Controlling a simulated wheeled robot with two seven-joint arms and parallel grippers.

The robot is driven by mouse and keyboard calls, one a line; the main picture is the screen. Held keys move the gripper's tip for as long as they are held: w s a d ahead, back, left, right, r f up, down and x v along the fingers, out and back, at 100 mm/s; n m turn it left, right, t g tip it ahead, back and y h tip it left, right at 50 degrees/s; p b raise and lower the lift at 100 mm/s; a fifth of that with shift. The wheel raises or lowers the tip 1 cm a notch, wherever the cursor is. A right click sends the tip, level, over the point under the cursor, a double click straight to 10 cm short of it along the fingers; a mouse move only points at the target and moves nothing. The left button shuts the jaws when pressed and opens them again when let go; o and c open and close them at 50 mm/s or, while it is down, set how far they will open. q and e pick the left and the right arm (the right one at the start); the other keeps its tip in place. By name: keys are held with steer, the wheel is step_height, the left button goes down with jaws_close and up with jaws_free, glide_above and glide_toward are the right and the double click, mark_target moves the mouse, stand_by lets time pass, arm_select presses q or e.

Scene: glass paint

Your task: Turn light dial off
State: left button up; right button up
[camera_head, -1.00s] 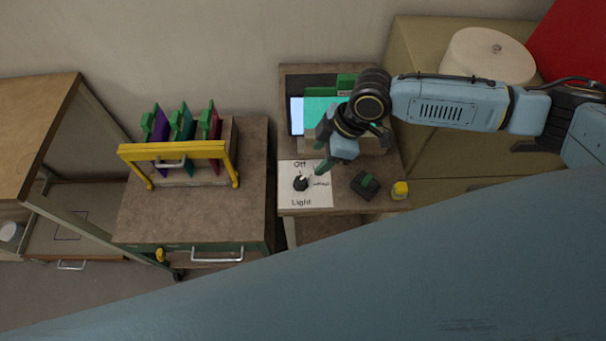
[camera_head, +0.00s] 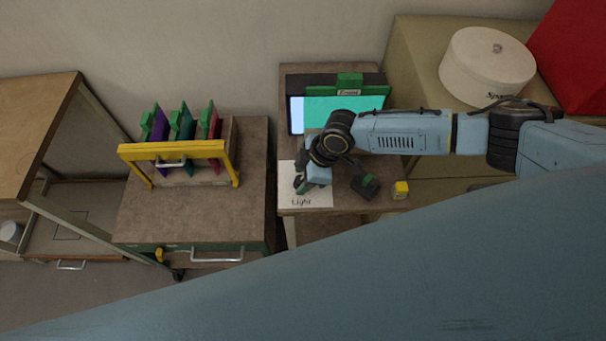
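The light dial (camera_head: 298,182) is a small black knob on a white card (camera_head: 318,200) labelled "Light", on the small brown table. Only a dark edge of the knob shows; my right gripper (camera_head: 304,187) and wrist cover the rest of it and the "Off" label. The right gripper is at the dial, pointing down over the card. Its fingertips are too small and too hidden to tell whether they are open, shut or touching the knob. My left gripper is not in view.
A dark box and a green item with a lit cyan screen (camera_head: 345,108) stand behind my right wrist. A black-and-green object (camera_head: 365,186) and a yellow block (camera_head: 400,190) lie right of the card. A yellow-framed rack (camera_head: 172,150) stands on the left cabinet. A white round box (camera_head: 487,66) is at right.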

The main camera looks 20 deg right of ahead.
steer(key=c, duration=0.9)
steer(key=shift+o, duration=0.2)
steer(key=shift+w+f+n+g+b, duration=0.15)
steer(key=shift+n+g+b, duration=0.15)
steer(key=shift+n+b, duration=0.75)
steer(key=shift+n+g+b, duration=0.5)
steer(key=shift+n+b, duration=0.6)
steer(key=shift+n, duration=0.05)
steer(key=shift+w+a+n+g+b, duration=0.1)
steer(key=shift+n+g+b, duration=0.8)
steer(key=shift+n+b, duration=1)
steer(key=shift+r+n+p, duration=0.2)
steer(key=shift+n+p, duration=0.1)
steer(key=shift+n, duration=0.2)
steer(key=o, duration=1)
steer(key=shift+c, duration=0.2)
steer(key=v, duration=0.7)
steer(key=shift+r, duration=0.25)
